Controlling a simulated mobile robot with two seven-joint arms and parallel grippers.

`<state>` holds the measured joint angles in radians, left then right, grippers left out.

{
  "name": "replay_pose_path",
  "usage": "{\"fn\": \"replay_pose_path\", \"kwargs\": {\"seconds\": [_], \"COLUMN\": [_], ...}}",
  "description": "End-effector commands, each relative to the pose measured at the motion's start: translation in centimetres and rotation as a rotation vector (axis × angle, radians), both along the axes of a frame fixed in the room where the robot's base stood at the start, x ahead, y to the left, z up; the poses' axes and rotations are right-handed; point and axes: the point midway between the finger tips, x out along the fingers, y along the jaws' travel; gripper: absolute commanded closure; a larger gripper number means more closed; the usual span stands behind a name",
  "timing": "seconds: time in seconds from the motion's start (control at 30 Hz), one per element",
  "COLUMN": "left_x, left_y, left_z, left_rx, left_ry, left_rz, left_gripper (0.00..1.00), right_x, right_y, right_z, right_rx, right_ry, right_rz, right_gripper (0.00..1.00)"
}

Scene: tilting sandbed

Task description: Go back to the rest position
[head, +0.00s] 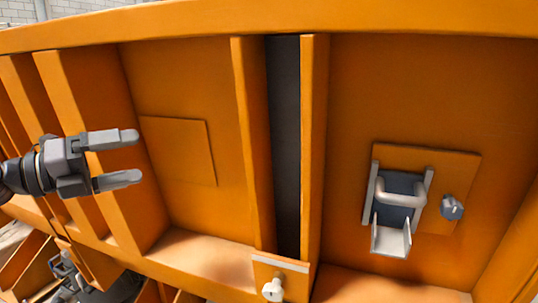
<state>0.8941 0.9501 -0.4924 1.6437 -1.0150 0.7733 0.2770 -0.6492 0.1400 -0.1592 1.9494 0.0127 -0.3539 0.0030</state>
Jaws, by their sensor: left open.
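My left gripper (138,157) comes in from the left edge. Its two grey fingers are apart, pointing right, with nothing between them. It is in front of the orange ribbed wall of the sandbed (185,75), left of a raised square plate (178,150). I cannot tell how far it is from the wall. My right gripper does not show.
On the right, a plate on the wall carries a grey bracket with a light handle (403,195) and a grey knob (452,208). A dark vertical strip (285,140) runs between two orange ribs. A white knob (273,289) sits on a tab at the bottom middle.

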Motion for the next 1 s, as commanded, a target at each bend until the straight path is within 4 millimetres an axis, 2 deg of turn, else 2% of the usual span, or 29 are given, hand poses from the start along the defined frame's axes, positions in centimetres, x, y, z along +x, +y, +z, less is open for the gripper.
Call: {"fn": "replay_pose_path", "kwargs": {"seconds": [0.03,0.27,0.57,0.77,0.9,1.0], "left_x": [0.0,-0.4,-2.6,-6.2,-10.0,-13.3], "left_y": [0.0,1.0,4.1,6.9,8.8,9.9], "left_z": [-1.9,-9.0,-20.0,-28.4,-34.3,-38.1], "left_rx": [-0.054,-0.302,-0.557,-0.665,-0.705,-0.713], "left_ry": [0.042,0.215,0.493,0.707,0.867,0.974], "left_rz": [0.008,0.107,0.353,0.577,0.754,0.876], "left_gripper": [0.07,0.07,0.07,0.07,0.07,0.07], "right_x": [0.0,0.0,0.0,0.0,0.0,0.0], "right_y": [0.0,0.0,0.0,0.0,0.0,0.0], "right_z": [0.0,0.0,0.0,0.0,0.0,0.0], "right_rx": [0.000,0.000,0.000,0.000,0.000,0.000], "right_ry": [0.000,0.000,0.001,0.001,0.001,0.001], "right_rz": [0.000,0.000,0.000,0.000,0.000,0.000], "right_gripper": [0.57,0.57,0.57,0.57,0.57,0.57]}}
